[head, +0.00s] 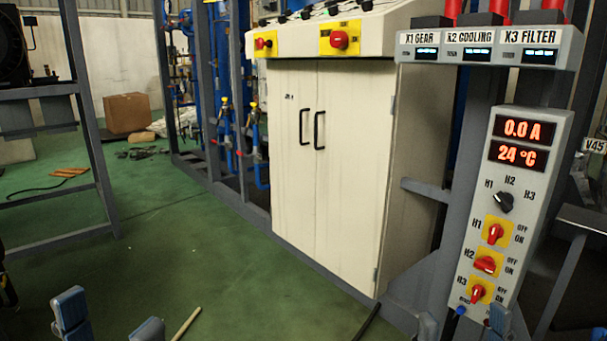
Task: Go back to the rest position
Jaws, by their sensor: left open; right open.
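My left gripper (109,322) shows at the bottom left of the head view, with its two blue-grey fingertips apart and nothing between them. My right gripper (463,322) shows at the bottom right, with its fingertips apart, in front of the foot of the grey control panel (535,190). I cannot tell whether it touches the panel. The panel reads 0.0 A and 24 °C and has a black selector and red switches H1, H2 and H3 on yellow plates. Most of both grippers is cut off by the lower edge.
A cream cabinet (345,170) with two closed doors stands in the middle. Above the panel is a label box (487,47) for X1, X2 and X3. A grey metal frame (105,190) stands at left. Green floor (180,240) between frame and cabinet is mostly clear. A cardboard box (127,113) sits behind.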

